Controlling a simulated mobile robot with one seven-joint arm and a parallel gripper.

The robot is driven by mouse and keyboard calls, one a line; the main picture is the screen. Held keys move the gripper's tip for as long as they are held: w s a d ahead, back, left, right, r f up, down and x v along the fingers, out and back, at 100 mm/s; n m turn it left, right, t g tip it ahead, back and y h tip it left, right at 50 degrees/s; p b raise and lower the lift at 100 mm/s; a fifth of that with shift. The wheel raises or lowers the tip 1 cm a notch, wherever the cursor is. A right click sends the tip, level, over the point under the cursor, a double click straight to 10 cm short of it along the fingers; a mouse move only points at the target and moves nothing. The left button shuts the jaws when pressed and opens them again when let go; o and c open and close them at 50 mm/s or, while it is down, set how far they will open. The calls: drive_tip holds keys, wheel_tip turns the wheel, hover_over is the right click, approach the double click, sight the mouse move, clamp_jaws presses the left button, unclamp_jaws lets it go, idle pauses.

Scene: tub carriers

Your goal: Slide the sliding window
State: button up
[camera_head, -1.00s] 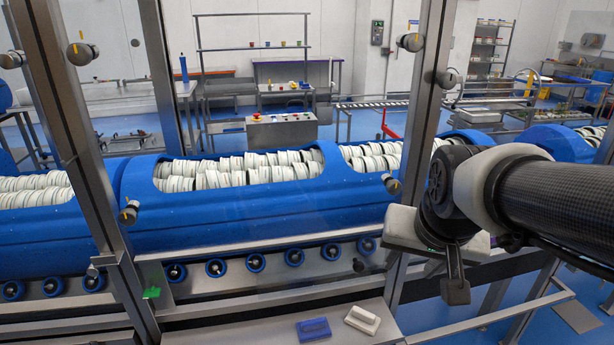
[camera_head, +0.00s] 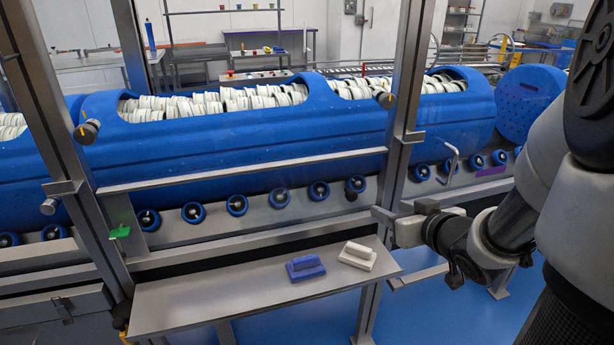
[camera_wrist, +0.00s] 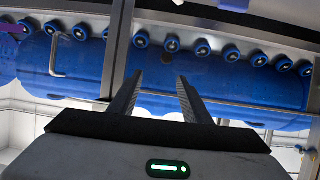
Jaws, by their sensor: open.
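The window is a clear pane that is hard to make out, set among upright metal posts in front of a blue tub carrier (camera_head: 250,142). A bent metal handle (camera_head: 452,166) stands to the right of the right post (camera_head: 404,115); it also shows at the left of the wrist view (camera_wrist: 56,55). My gripper (camera_head: 378,214) is low and to the left of the handle, close to the right post. In the wrist view my gripper (camera_wrist: 156,92) is open, with nothing between its fingers. The handle is outside and left of the fingers there.
A metal shelf (camera_head: 200,300) below the frame carries a blue block with a grip (camera_head: 305,267) and a white one (camera_head: 357,255). A horizontal rail (camera_head: 240,171) crosses between the posts. Blue floor (camera_head: 440,315) is open at the lower right.

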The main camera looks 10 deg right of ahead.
drive_tip(key=a, duration=0.1)
drive_tip(key=b, duration=0.1)
approach(353, 196)
drive_tip(key=shift+n+y, duration=0.3)
drive_tip(key=x, duration=0.7)
drive_tip(key=shift+w+d+f, duration=0.1)
drive_tip(key=shift+w+f, duration=0.1)
drive_tip(key=shift+w, duration=0.1)
drive_tip(key=shift+w+f, duration=0.15)
drive_tip(key=shift+w, duration=0.4)
clamp_jaws()
